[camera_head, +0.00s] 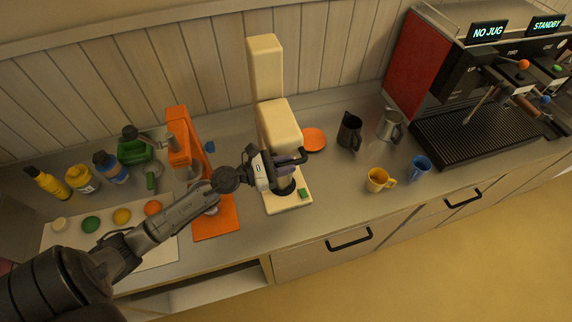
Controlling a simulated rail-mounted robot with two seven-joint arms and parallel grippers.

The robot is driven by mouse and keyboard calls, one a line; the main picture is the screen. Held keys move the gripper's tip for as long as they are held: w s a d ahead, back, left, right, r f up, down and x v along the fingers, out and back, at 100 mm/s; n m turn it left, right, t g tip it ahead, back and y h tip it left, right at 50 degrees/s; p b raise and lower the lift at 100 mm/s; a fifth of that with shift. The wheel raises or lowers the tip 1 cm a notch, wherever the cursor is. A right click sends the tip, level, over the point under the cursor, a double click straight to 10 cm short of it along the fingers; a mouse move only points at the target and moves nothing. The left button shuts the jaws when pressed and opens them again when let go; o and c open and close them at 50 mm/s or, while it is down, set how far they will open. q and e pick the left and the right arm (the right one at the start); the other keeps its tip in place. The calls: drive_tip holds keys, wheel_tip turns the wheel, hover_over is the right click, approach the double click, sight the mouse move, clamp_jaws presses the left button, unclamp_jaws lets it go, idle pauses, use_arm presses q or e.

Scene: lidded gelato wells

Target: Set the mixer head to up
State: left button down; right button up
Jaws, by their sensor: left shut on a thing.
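The cream machine, which I take for the mixer, stands on the counter left of centre. It has a tall back column (266,70), a boxy head (280,125) and a flat base (299,202) with a small green button. The head juts forward over the base, below the column's top. My left gripper (294,170) is at the head's lower front, its dark fingers pointing right. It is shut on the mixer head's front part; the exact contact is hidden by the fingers. My right gripper is not in view.
An orange machine (180,140) stands close on the left, behind my left forearm. Bottles and colored balls are further left. An orange disc (314,139), dark pitcher (349,131), metal pitcher (389,126), yellow cup (378,180) and blue cup (420,168) are to the right.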

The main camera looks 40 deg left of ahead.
use_arm(q)
wheel_tip(320, 180, up, 10)
drive_tip(key=p, duration=0.7)
drive_tip(key=shift+r+p, duration=0.2)
drive_tip(key=shift+p, duration=0.1)
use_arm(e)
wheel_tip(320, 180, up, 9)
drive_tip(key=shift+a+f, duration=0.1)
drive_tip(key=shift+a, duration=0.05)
use_arm(q)
drive_tip(key=c, duration=1.1)
unclamp_jaws()
drive_tip(key=shift+f, duration=0.1)
drive_tip(key=shift+o, duration=0.2)
drive_tip(key=shift+f, duration=0.1)
drive_tip(key=shift+f, duration=0.1)
drive_tip(key=b+v, duration=0.7)
drive_tip(key=v, duration=0.7)
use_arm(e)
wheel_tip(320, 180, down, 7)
